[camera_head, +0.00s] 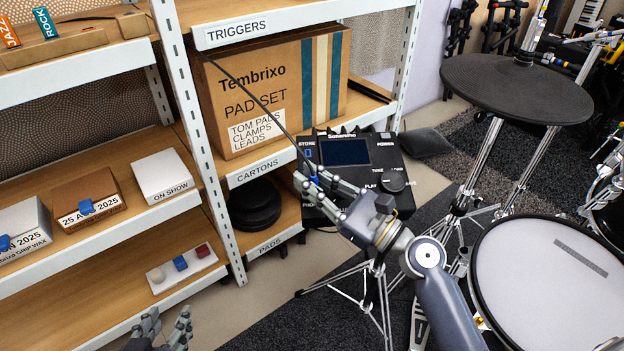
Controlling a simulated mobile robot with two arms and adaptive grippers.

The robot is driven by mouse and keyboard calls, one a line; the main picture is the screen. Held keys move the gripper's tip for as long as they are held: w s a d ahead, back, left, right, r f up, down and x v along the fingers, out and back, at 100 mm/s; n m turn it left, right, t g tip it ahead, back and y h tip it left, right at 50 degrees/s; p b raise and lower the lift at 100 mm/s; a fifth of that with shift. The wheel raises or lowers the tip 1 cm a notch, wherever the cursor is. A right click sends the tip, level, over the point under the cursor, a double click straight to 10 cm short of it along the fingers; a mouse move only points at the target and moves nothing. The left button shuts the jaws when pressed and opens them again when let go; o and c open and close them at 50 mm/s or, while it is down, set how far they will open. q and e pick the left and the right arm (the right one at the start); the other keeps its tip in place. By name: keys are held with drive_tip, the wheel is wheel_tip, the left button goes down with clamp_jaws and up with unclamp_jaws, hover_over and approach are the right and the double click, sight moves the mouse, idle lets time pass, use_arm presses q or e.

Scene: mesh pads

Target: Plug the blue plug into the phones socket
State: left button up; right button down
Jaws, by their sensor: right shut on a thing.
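The blue plug (314,180) is in my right gripper (311,184), at the left side of the black drum module (376,162). A thin dark cable (250,100) runs from the plug up and left across the carton. The fingers hide part of the plug, and I cannot tell whether it touches the module. The module has a dark screen, a round knob and white labels. My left gripper (166,327) is open and empty at the bottom edge, below the lower shelf.
A shelf rack stands at the left and centre, with a Tembrixo pad-set carton (270,85) and black round pads (252,207). Small boxes (162,175) sit on the middle shelf. A black cymbal pad (516,88) and a white mesh drum pad (550,275) stand at the right.

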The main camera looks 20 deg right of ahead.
use_arm(q)
drive_tip(key=shift+w+d+r+t, duration=0.15)
drive_tip(key=shift+w+r+t, duration=0.05)
drive_tip(key=shift+r+t, duration=0.1)
use_arm(e)
drive_tip(key=shift+f, duration=0.1)
drive_tip(key=shift+w+f+b, duration=0.15)
drive_tip(key=shift+f+b, duration=0.3)
drive_tip(key=shift+f, duration=0.05)
drive_tip(key=c, duration=1.5)
unclamp_jaws()
use_arm(q)
drive_tip(key=r, duration=0.1)
drive_tip(key=w+r+t, duration=0.2)
drive_tip(key=shift+w+d+r+h, duration=0.1)
drive_tip(key=shift+d+r+h, duration=0.15)
drive_tip(key=shift+d+h, duration=0.15)
drive_tip(key=shift+f, duration=0.25)
use_arm(e)
drive_tip(key=shift+d, duration=0.2)
use_arm(q)
drive_tip(key=shift+d, duration=0.1)
use_arm(e)
drive_tip(key=shift+v, duration=5.9)
drive_tip(key=shift+a+r, duration=0.1)
drive_tip(key=shift+a, duration=0.15)
